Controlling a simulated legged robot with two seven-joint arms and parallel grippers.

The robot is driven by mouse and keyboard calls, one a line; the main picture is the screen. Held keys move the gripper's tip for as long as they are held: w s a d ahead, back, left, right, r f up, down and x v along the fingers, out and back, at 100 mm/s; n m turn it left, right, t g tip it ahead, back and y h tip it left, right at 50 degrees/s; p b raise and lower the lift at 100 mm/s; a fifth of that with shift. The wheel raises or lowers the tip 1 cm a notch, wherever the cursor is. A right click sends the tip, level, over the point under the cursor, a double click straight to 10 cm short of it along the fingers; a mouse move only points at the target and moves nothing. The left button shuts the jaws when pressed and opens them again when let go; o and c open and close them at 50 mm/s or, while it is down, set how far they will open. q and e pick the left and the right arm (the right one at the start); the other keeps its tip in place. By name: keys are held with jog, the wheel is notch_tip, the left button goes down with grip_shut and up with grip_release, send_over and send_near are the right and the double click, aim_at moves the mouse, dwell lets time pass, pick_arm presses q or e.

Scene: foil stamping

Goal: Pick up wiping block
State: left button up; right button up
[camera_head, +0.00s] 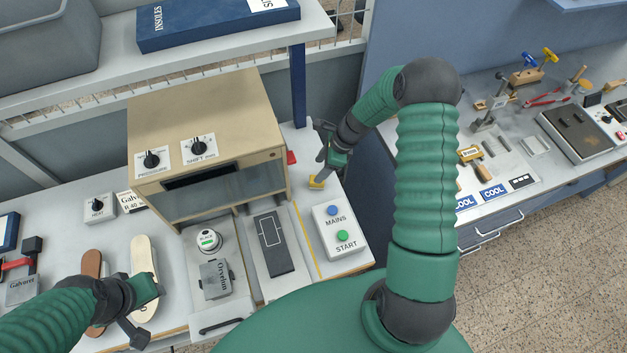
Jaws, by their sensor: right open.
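A small yellow block (317,183), which looks like the wiping block, lies on the bench to the right of the beige machine. My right gripper (322,166) is open just above and beside it, fingers pointing down, and partly covers it from view. I cannot tell whether a finger touches the block. My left gripper (143,312) is at the lower left, over the light insole (144,262); its jaw opening is not clear.
The beige machine (207,140) stands left of the block. A box with MAINS and START buttons (338,230) sits just in front of it. A red item (291,157) lies behind. A shelf (200,55) runs above, and a tool bench (520,170) stands at right.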

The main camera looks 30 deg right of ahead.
jog(key=f, duration=0.2)
jog(key=f+p, duration=0.1)
jog(key=f, duration=0.2)
jog(key=f+p, duration=0.1)
jog(key=f, duration=0.1)
jog(key=shift+w+f, duration=0.25)
jog(key=shift+w+a+f, duration=0.1)
jog(key=shift+a+f, duration=0.15)
jog(key=shift+w+a, duration=0.1)
jog(key=shift+a, duration=0.15)
jog(key=shift+c, duration=1)
jog(key=shift+r, duration=0.1)
jog(key=c, duration=0.5)
jog(key=shift+d, duration=0.25)
grip_shut()
pick_arm(q)
jog(key=r, duration=0.1)
jog(key=d+r, duration=0.1)
jog(key=shift+s+d+r, duration=0.15)
jog(key=shift+r, duration=0.2)
